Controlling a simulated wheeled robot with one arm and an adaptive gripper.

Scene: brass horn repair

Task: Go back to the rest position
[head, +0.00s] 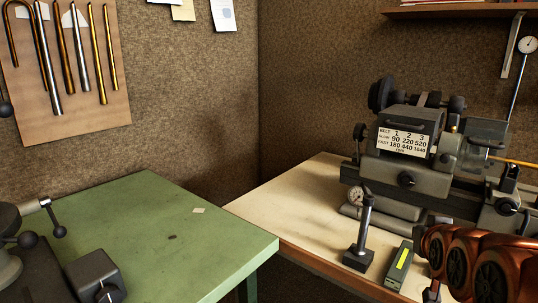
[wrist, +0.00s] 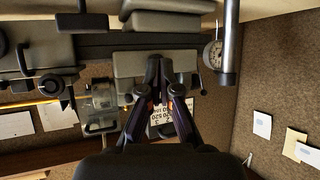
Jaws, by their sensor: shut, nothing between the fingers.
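My gripper (wrist: 160,68) shows in the wrist view, where the picture is upside down. Its two dark fingers are together at the tips, with nothing seen between them. It is in front of the lathe (wrist: 140,65), and the fingers cover part of the lathe's speed plate (wrist: 158,125). I cannot tell how far the tips are from the lathe. In the head view the lathe (head: 405,178) stands on the pale bench at right; the gripper itself does not show there.
On the pale bench (head: 290,205) stand a dark post on a block (head: 360,240), a dial gauge (head: 358,197) and a grey box with a yellow-green strip (head: 400,262). The green bench (head: 170,230) is mostly clear, with machine parts at its left. A shelf (head: 450,12) is above the lathe.

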